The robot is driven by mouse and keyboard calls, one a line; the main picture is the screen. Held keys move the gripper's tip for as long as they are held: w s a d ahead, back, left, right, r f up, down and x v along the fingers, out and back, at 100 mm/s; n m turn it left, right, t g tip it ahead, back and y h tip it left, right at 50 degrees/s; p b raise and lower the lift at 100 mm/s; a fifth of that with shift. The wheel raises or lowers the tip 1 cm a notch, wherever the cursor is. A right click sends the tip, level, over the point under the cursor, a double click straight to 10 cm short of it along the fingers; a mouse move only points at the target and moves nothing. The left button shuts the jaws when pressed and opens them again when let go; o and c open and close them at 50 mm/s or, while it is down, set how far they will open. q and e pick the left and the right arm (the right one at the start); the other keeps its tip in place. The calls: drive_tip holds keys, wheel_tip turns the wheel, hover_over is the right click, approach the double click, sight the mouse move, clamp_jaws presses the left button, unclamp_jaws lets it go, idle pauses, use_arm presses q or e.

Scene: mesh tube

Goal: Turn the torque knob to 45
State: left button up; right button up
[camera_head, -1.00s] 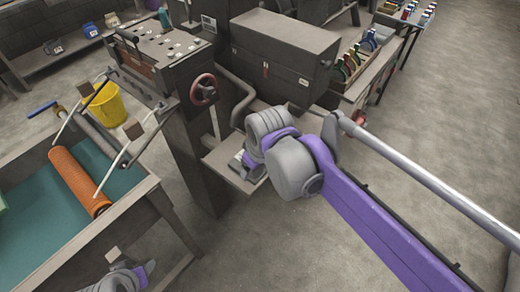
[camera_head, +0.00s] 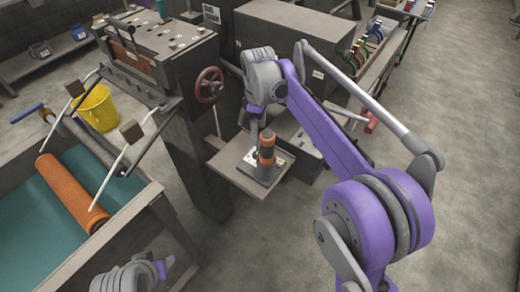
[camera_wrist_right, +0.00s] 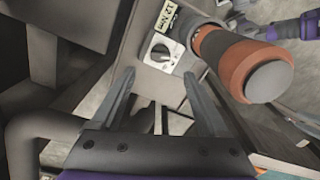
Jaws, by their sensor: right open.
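The torque knob (camera_wrist_right: 161,50) is a small round dial on a white plate in the right wrist view, beside a label reading about 12 Nm (camera_wrist_right: 168,16). My right gripper (camera_wrist_right: 158,76) is open and empty. Its two fingertips lie apart, just short of the knob in the picture; I see no contact. An upright tool with an orange and grey handle (camera_wrist_right: 240,62) stands right of the knob. In the head view this tool (camera_head: 266,148) stands on a small shelf (camera_head: 238,178), below my right wrist. My left wrist shows at the bottom left, its jaws unclear.
A dark press with a red handwheel (camera_head: 209,86) stands left of the shelf. A dark case (camera_head: 290,38) and a bench with coloured tools (camera_head: 374,50) lie behind. A teal tray with an orange roller (camera_head: 72,192) is at left. The floor at right is clear.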

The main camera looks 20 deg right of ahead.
sight(258, 153)
wheel_tip(258, 153, down, 9)
drive_tip(key=shift+b, duration=0.3)
drive_tip(key=shift+c, duration=0.3)
clamp_jaws()
